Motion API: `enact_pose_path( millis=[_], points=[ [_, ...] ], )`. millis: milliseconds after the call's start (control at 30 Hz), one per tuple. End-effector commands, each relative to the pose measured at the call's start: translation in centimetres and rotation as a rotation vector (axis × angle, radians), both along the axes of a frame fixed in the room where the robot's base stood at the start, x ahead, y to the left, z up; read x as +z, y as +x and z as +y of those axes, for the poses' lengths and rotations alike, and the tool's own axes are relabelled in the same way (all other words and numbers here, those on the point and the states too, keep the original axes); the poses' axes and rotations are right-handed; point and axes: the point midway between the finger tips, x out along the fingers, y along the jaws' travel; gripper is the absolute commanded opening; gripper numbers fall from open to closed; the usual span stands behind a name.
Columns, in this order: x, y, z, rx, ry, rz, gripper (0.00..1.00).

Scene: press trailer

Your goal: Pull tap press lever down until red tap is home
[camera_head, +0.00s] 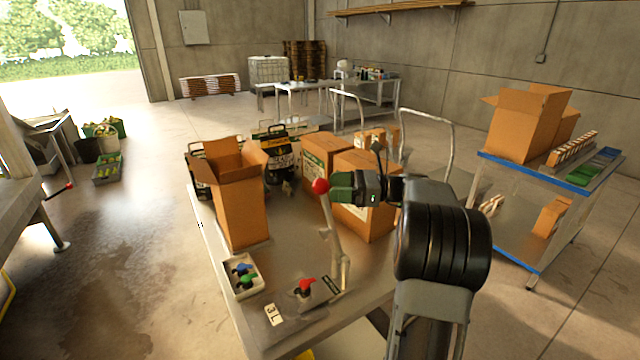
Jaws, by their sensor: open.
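The tap press lever (333,235) stands raised on the metal table, leaning slightly left, with a red ball knob (320,186) at its top. The red tap (306,286) sits low at the foot of the press, just left of the lever's base. My gripper (334,188) is open, at the height of the knob and just to its right, with its green fingers pointing left. In this view I cannot tell whether the fingers touch the knob or are apart from it in depth. The seat under the red tap is too small to read.
The metal table (215,265) also holds an open carton (240,210) at left, a small tray with blue and green taps (242,274), and a "3 L" card (273,314). Closed cartons (372,220) stand behind my gripper. A blue-edged cart (530,171) stands at right.

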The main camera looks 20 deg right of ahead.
Motion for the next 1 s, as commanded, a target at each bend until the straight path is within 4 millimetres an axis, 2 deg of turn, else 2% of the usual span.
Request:
enact_pose_path(
  millis=[100,300,767,1000],
  points=[
    [0.2,0.9,1.7,0.002,0.000,0.000,0.69],
    [0.1,1.8,3.4,0.000,-0.001,0.000,0.69],
    [0.0,2.2,4.1,-0.001,-0.001,0.000,0.69],
    [0.0,2.2,4.1,-0.001,-0.001,0.000,0.46]
  ],
)
